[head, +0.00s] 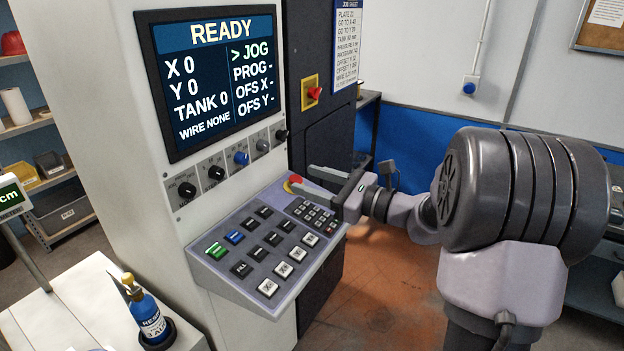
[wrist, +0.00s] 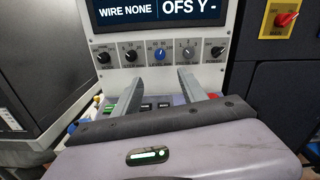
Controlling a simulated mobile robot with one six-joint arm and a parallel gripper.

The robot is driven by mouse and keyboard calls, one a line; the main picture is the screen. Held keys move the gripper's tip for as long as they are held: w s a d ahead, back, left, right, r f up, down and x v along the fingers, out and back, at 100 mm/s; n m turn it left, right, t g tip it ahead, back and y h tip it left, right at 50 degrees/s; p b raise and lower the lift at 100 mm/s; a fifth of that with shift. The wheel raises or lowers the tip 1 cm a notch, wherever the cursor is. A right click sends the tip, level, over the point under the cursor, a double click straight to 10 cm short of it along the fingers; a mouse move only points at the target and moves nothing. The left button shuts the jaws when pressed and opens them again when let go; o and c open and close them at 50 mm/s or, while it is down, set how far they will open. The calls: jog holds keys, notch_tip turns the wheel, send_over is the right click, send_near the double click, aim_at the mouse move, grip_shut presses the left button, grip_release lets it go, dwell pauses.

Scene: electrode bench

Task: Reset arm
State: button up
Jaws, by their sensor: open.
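My gripper (head: 310,178) is open and empty in front of the machine's control panel. In the head view it hovers near the red emergency button (head: 292,181) and the upper right of the keypad. In the wrist view its two fingers (wrist: 160,88) are spread apart and point toward the row of knobs (wrist: 160,53). The machine's screen (head: 212,80) reads READY, X 0, Y 0, TANK 0, WIRE NONE, with the marker at JOG. The sloped key panel (head: 228,273) has a green key, a blue key and several black and white keys. The gripper body hides most keys in the wrist view.
A blue bottle (head: 150,318) stands in a dark holder on a white table (head: 60,300) at the lower left. A red switch on a yellow plate (head: 311,93) is on the dark cabinet. Shelves (head: 40,128) stand at the far left. Orange floor (head: 385,285) lies clear below my arm.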

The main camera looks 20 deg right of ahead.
dwell(0.4)
jog(key=s+a+f+n+g+h+b, duration=0.1)
jog(key=s+a+f+n+g, duration=0.1)
jog(key=s+a+n+g, duration=0.55)
jog(key=s+a+f+n+g+h+b, duration=0.15)
jog(key=s+a+n, duration=0.35)
jog(key=s+a, duration=0.6)
jog(key=s+d+f+n+h, duration=0.2)
jog(key=s+n+h, duration=0.1)
jog(key=s+n, duration=0.2)
jog(key=s+d+f+n+h, duration=0.2)
jog(key=s+n+h, duration=0.1)
jog(key=s+n, duration=0.2)
jog(key=shift+s+d+f, duration=0.2)
jog(key=shift+s+f, duration=0.2)
jog(key=shift+s, duration=0.15)
